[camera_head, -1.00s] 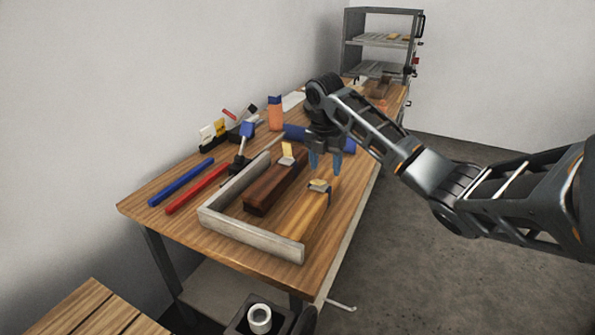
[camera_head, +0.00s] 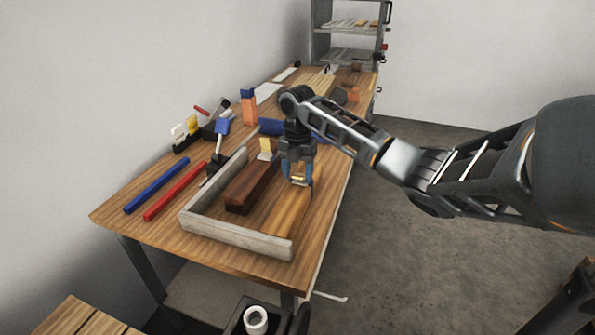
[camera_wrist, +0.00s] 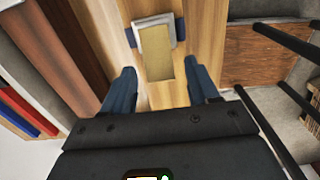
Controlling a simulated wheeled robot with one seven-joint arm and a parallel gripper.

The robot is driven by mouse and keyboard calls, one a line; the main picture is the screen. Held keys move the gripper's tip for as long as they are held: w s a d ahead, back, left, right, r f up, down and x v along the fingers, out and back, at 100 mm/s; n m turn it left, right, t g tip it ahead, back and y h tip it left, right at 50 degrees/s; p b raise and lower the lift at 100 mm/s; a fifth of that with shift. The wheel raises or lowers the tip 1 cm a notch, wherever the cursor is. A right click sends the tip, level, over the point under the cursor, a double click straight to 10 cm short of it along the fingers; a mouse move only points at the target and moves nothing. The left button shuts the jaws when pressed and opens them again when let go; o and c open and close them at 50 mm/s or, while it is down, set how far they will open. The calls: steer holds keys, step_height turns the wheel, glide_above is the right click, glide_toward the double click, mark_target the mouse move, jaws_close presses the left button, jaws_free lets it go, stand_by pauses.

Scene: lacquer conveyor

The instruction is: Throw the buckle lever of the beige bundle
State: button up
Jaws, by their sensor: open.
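The beige bundle (camera_head: 288,212) lies lengthwise in the grey frame at its right side. Its buckle lever (camera_wrist: 156,55) is a tan plate in a pale metal frame on a dark blue strap, seen in the wrist view. My gripper (camera_head: 299,178) is open, its blue fingers low over the buckle. In the wrist view my gripper (camera_wrist: 161,88) has one finger on each side of the lever's near end, with gaps to both. I cannot tell whether the fingers touch the bundle.
A dark brown bundle (camera_head: 247,187) with a raised tan lever (camera_head: 265,148) lies just left. The grey frame (camera_head: 235,233) borders the left and front. Blue (camera_head: 156,186) and red (camera_head: 175,191) bars lie further left. An orange bottle (camera_head: 249,109) stands behind.

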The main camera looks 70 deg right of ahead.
steer(key=shift+c, duration=0.3)
steer(key=c, duration=1)
steer(key=shift+a+f+h, duration=0.45)
steer(key=shift+f+h, duration=0.1)
steer(key=shift+h, duration=0.45)
steer(key=shift+a+f+h+b, duration=0.2)
steer(key=shift+f+h+b, duration=0.3)
steer(key=shift+h, duration=0.7)
steer(key=o, duration=1.1)
steer(key=shift+c, duration=0.2)
steer(key=v, duration=0.8)
steer(key=shift+s+b, duration=0.15)
steer(key=shift+b, duration=0.2)
